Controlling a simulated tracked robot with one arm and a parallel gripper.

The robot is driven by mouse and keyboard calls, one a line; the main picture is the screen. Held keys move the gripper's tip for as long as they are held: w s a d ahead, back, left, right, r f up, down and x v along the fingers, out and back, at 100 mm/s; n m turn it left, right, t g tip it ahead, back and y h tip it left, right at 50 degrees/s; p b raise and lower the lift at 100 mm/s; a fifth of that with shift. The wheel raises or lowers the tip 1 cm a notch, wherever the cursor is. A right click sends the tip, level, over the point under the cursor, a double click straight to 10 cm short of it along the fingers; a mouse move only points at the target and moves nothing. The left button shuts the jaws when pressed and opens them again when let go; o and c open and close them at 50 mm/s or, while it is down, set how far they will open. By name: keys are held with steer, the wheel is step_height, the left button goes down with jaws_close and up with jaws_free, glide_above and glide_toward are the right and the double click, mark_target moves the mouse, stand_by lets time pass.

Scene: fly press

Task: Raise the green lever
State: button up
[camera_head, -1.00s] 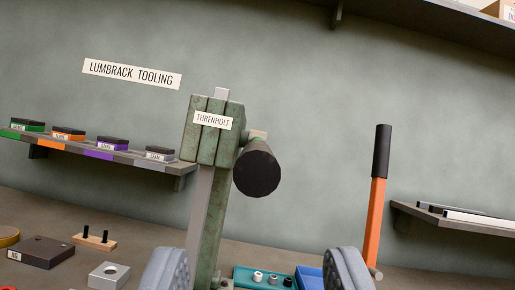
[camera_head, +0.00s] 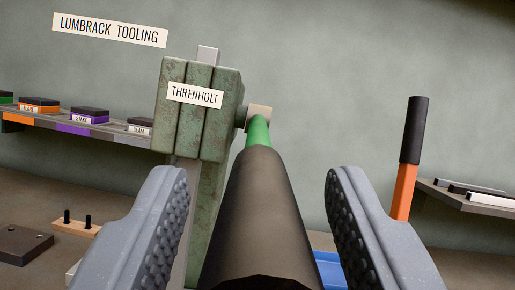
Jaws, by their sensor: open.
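The green lever (camera_head: 258,132) comes out of a pivot block (camera_head: 258,117) on the right side of the green press head (camera_head: 202,112) labelled THRENHOLT. Its thick dark grip (camera_head: 257,220) points toward the camera and hides most of the green shaft. My gripper (camera_head: 258,190) is open, with one grey ridged finger on each side of the dark grip. Gaps show between the grip and both fingers, so I see no contact.
An upright orange lever with a black grip (camera_head: 413,130) stands right of my right finger. A shelf with coloured blocks (camera_head: 60,129) is on the left wall, another shelf (camera_head: 470,202) at right. A dark block (camera_head: 20,243) and pegged wooden piece (camera_head: 75,225) lie at lower left.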

steer(key=shift+w+r+p, duration=0.2)
steer(key=shift+w+p, duration=0.15)
steer(key=shift+w, duration=0.25)
jaws_close()
